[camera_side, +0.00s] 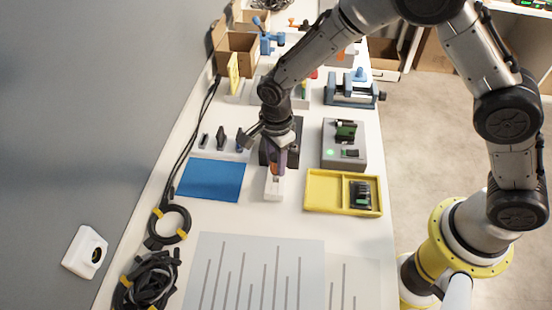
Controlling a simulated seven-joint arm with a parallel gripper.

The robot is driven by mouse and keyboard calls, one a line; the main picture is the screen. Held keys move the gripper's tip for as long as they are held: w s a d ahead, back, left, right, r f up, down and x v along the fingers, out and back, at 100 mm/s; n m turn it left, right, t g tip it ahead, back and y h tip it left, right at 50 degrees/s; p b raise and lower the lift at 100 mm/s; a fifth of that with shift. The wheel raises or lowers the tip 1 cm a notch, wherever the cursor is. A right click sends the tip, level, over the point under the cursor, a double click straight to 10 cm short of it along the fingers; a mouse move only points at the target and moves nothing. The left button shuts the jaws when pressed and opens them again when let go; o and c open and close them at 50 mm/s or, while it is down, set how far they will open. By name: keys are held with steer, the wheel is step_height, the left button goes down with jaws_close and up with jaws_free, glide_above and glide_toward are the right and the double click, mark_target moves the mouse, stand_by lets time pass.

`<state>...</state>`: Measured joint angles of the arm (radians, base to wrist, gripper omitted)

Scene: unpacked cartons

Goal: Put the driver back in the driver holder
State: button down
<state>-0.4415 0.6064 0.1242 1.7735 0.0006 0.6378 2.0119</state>
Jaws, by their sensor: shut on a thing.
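My gripper (277,157) points down over the middle of the table and is shut on the driver (273,169). Only a small orange part of the driver shows between and below the fingers; the rest is hidden by the gripper. A small white block, which looks like the driver holder (273,191), stands on the table just below the gripper in the picture. The driver overlaps the holder's far end in this view. I cannot tell whether the driver is in the holder or above it.
A blue mat (211,180) lies to the left, and a yellow tray (326,191) to the right. A grey box with a green light (343,160) stands behind the tray. Black cables (150,280) lie at the front left. A pale slotted sheet (255,270) covers the front.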

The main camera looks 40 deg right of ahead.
steer(key=shift+f, duration=0.6)
steer(key=shift+f, duration=0.35)
steer(key=shift+f, duration=0.45)
steer(key=shift+c, duration=2.3)
jaws_free()
steer(key=shift+r, duration=0.1)
step_height(320, 180, up, 14)
steer(key=shift+f, duration=0.1)
